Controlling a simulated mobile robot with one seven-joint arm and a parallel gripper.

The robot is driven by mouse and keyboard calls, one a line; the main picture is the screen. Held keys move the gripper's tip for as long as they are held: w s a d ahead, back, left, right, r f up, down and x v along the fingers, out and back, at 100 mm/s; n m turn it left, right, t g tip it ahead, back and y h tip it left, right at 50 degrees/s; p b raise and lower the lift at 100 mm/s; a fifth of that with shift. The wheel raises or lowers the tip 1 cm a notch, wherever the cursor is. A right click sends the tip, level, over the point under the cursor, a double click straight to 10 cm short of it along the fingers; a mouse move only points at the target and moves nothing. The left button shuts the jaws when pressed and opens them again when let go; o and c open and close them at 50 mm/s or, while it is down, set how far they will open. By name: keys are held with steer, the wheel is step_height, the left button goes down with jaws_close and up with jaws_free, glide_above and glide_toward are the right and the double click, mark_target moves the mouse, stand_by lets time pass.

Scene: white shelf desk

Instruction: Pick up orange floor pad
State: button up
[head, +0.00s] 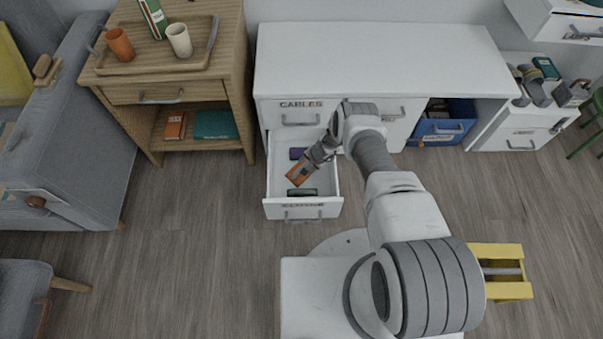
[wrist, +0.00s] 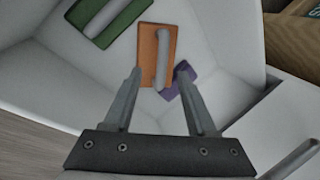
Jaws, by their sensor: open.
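The orange floor pad (head: 296,177), a flat block with a pale grey bar handle, lies in the open white drawer (head: 330,203). In the wrist view the orange pad (wrist: 146,45) shows beyond and between the fingertips. My gripper (head: 307,166) is in the drawer space over the pad, its far tips partly hidden in the head view. In the wrist view my gripper (wrist: 158,72) is open, its two fingers spread on either side of the handle's near end. Nothing is held; whether the fingers touch the pad cannot be told.
A purple pad (head: 297,153) lies behind the orange one and a green pad (head: 302,192) in front, both in the drawer. The drawer walls stand close around. A wooden side table (head: 235,75) stands left; a blue bin (head: 440,128) sits right.

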steer(key=shift+w+b+x, duration=0.15)
steer(key=shift+b+x, duration=1.15)
steer(key=shift+w+b+x, duration=0.15)
steer(key=shift+b+x, duration=1.1)
steer(key=shift+x, duration=0.1)
steer(key=shift+r, duration=0.15)
jaws_close()
